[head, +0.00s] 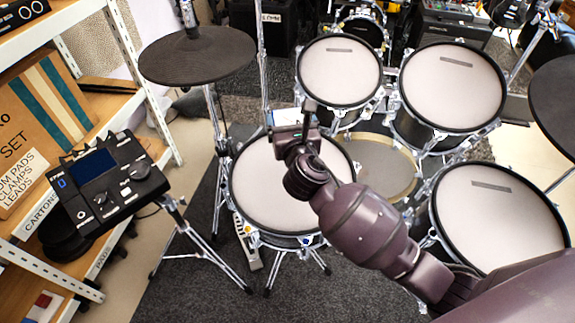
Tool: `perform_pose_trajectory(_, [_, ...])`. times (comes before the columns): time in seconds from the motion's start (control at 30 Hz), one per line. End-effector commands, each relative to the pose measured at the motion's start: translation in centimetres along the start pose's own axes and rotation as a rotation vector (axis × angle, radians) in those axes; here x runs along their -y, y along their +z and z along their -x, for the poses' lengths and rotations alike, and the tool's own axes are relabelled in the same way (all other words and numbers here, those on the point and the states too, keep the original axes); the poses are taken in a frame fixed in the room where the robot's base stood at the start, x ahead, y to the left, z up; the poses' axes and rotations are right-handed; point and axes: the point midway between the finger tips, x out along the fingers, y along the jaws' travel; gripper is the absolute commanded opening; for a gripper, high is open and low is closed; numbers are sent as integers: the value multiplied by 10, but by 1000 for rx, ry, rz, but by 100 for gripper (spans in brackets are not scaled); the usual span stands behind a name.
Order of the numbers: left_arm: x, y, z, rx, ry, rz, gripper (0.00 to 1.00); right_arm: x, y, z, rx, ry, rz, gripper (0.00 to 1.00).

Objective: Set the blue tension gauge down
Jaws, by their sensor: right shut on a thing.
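My right gripper (293,132) reaches in from the lower right and is over the far edge of the front mesh-pad drum (265,190). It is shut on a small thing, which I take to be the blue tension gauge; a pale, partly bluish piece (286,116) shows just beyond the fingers. Most of it is hidden by the gripper, and I cannot tell whether it touches the drum. My left gripper is not in view.
More mesh pads stand behind (340,70) and at right (495,215). A black cymbal pad (197,54) stands at upper left. A drum module (105,185) on a stand is at left, beside a wooden shelf (45,245) with cartons. The front drum's near surface is clear.

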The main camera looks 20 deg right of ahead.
Motion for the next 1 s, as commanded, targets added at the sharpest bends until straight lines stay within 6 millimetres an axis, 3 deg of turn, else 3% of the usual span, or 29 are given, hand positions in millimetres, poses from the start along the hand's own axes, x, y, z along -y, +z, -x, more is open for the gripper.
perform_pose_trajectory(0.03, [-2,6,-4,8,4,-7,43,0,-23,0,-15,0,1,43])
perform_pose_trajectory(0.4, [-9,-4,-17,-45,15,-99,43,0,-93,-2,-11,0,2,43])
perform_pose_trajectory(0.67, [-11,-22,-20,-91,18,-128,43,0,-104,-4,2,1,-1,43])
perform_pose_trajectory(0.77, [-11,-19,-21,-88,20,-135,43,0,-109,-5,1,1,0,43])
perform_pose_trajectory(0.87, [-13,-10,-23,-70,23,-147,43,0,-124,-4,-4,1,0,43])
perform_pose_trajectory(1.0, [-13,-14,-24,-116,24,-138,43,0,-145,-5,-8,1,1,43])
